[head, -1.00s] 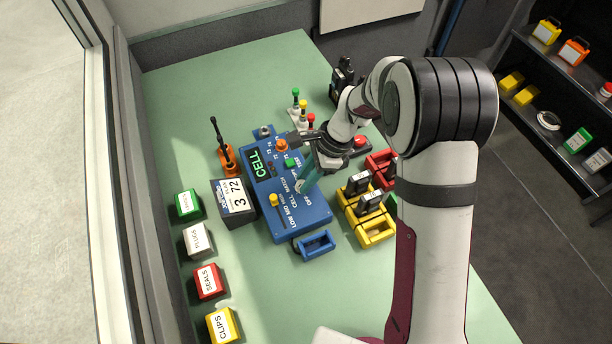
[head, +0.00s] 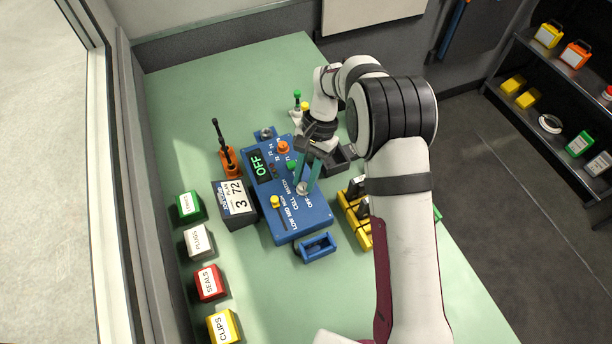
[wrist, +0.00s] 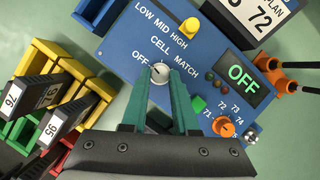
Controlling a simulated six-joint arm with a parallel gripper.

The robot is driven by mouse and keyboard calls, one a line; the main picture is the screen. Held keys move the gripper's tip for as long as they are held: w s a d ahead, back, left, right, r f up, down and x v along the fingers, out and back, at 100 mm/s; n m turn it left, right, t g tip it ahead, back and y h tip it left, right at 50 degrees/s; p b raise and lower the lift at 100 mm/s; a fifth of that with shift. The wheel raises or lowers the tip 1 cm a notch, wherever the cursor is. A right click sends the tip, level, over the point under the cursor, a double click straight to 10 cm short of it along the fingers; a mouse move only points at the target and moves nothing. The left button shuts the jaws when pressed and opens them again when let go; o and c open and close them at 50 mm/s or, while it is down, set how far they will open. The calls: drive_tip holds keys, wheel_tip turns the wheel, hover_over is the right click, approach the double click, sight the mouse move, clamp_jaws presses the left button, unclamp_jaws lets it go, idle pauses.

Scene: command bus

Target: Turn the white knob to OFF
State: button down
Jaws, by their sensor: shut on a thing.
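The white knob (wrist: 159,73) sits on the blue panel (head: 316,213), between the teal fingers of my gripper (wrist: 160,84). My gripper is shut on the knob, one finger on each side. The labels OFF, CELL and MATCH stand around the knob. The panel's display (wrist: 242,74) reads OFF in green; it also shows in the head view (head: 259,165). In the head view my gripper (head: 306,185) reaches down onto the panel, and its fingers partly hide the knob (head: 302,189). The knob's exact pointer direction is hard to make out.
A yellow slider (head: 275,202), a green button (wrist: 198,103) and an orange knob (wrist: 223,126) are close by on the panel. A yellow rack (head: 352,229) with black modules stands to the right. A blue empty holder (head: 316,247) lies in front.

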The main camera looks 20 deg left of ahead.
drive_tip(key=shift+a+n+h, duration=0.1)
drive_tip(key=shift+n+h, duration=0.3)
drive_tip(key=shift+n, duration=0.7)
drive_tip(key=c, duration=0.7)
unclamp_jaws()
drive_tip(key=v, duration=1.5)
drive_tip(key=shift+r, duration=0.4)
